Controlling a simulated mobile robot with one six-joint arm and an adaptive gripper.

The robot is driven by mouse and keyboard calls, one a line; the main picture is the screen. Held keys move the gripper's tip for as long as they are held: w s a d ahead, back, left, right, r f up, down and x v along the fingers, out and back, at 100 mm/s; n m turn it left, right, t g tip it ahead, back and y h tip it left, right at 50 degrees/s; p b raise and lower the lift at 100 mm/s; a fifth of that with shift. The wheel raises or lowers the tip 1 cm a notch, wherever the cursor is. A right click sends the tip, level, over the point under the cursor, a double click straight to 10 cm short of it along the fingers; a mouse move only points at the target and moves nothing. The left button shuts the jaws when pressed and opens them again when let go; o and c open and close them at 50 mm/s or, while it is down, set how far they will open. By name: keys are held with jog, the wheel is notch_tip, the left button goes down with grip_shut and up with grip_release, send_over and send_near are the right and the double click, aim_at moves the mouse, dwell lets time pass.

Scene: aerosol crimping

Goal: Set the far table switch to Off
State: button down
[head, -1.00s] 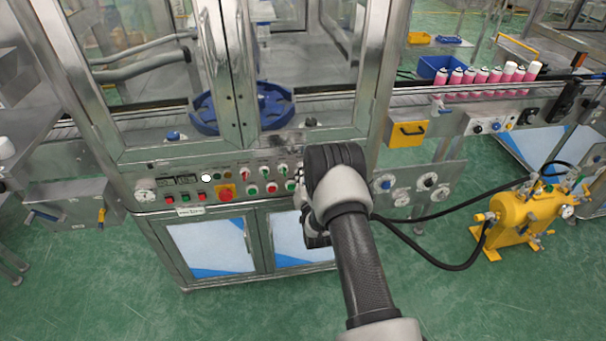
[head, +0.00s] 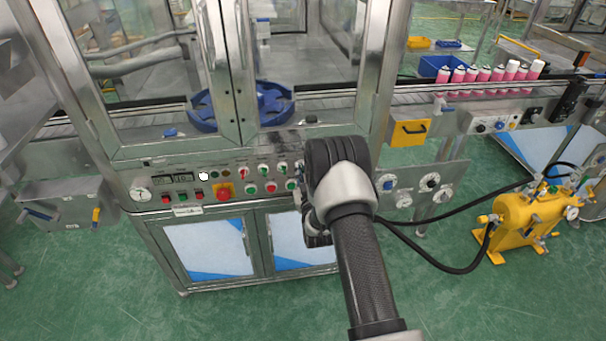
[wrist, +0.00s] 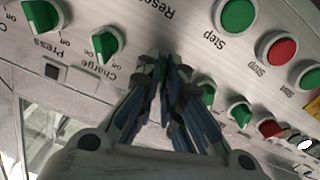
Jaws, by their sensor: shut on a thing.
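My gripper (wrist: 168,65) is against the switch panel in the wrist view, its dark fingers drawn together on a switch knob. That knob is mostly hidden between the fingertips, so its position and label cannot be read. Its row holds other green knobs on both sides: the Press knob (wrist: 43,14), the Charge knob (wrist: 105,43), and two knobs (wrist: 207,93) beyond the fingers. In the head view my wrist covers the fingertips at the right part of the control panel (head: 150,181).
Close to the fingers are a green Step button (wrist: 238,14), a red Stop button (wrist: 279,49) and another green button (wrist: 311,78). A red emergency button (head: 223,193) sits further left on the panel. A yellow pump unit (head: 530,215) with black hoses stands at right.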

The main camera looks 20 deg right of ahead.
jog(key=shift+n, duration=1.3)
jog(key=c, duration=1.7)
grip_release()
jog(key=v, duration=1.2)
jog(key=shift+r, duration=0.1)
